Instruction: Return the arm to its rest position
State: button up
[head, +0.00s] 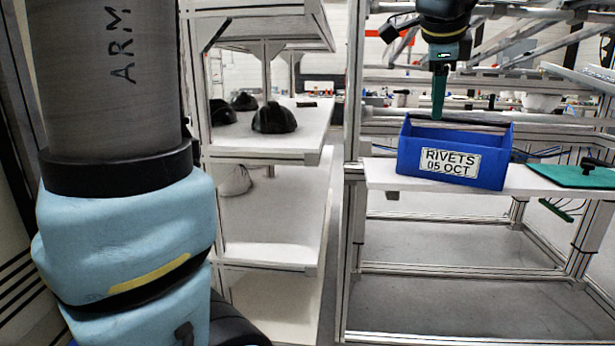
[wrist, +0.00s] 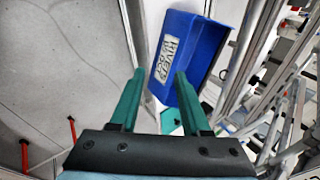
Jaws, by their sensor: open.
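My gripper (head: 439,112) hangs fingers-down at the upper right of the head view, by the far rim of a blue bin. The wrist view shows its two green fingers (wrist: 160,74) spread apart with nothing held between them. The blue bin (head: 407,158) stands on a white shelf and carries a label reading "RIVETS 05 OCT". The bin also shows beyond the fingertips in the wrist view (wrist: 195,45). How far the fingers are from the bin I cannot tell exactly.
The white shelf (head: 385,176) sits in a metal frame, with a green mat (head: 572,177) holding a small black object at right. Several dark helmet shells (head: 274,118) stand on a rack (head: 270,140) at left. A frame post (head: 353,200) rises between them.

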jog(key=w+a+f+n+g+y+p, duration=0.25)
jog(key=a+f+n, duration=0.65)
jog(key=a+f, duration=0.45)
jog(key=s+a+f+n+p, duration=0.1)
jog(key=s+a+f+n, duration=0.1)
jog(key=a+f+n, duration=0.1)
jog(key=s+a+f+n+g+p, duration=0.1)
jog(key=s+a+f+n, duration=0.1)
jog(key=a, duration=0.6)
jog(key=s+a+f+n+g+p, duration=0.1)
jog(key=s+a+f+n, duration=0.2)
jog(key=s+a+n, duration=0.1)
jog(key=a+n, duration=0.1)
jog(key=n, duration=0.1)
jog(key=shift+s+a+f+n+p, duration=0.15)
jog(key=shift+s+f+n+p, duration=0.05)
jog(key=shift+f+n+p, duration=0.15)
